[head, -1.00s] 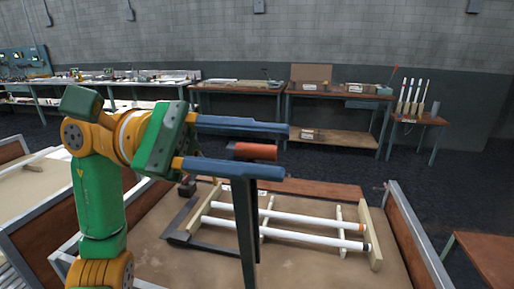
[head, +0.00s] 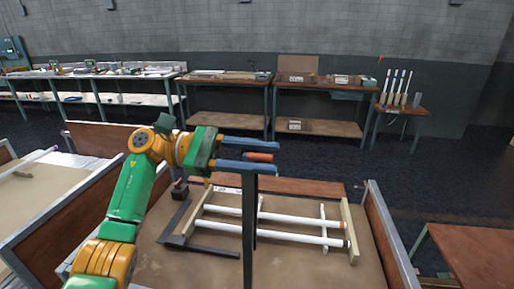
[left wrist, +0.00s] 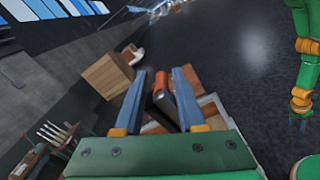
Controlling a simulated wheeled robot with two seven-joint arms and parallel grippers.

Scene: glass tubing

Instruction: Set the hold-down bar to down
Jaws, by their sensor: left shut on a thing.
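The hold-down bar (head: 249,225) is a dark upright bar with an orange-red grip (head: 259,157) at its top, standing over the near part of the frame with the white tubes. My left gripper (head: 280,158) has its two blue fingers above and below the grip and is shut on it. In the left wrist view the grip (left wrist: 160,82) lies between the fingers (left wrist: 161,90). Two white glass tubes (head: 300,220) lie across wooden supports behind the bar. A green and orange arm of mine shows at the right of the left wrist view; its gripper (left wrist: 301,108) is too small to read.
The tubes' supports stand on a brown worktop (head: 190,262) with a raised side panel (head: 385,235) at the right. Benches (head: 222,80) line the back wall. A low table (head: 475,258) stands at the right. Dark open floor lies between.

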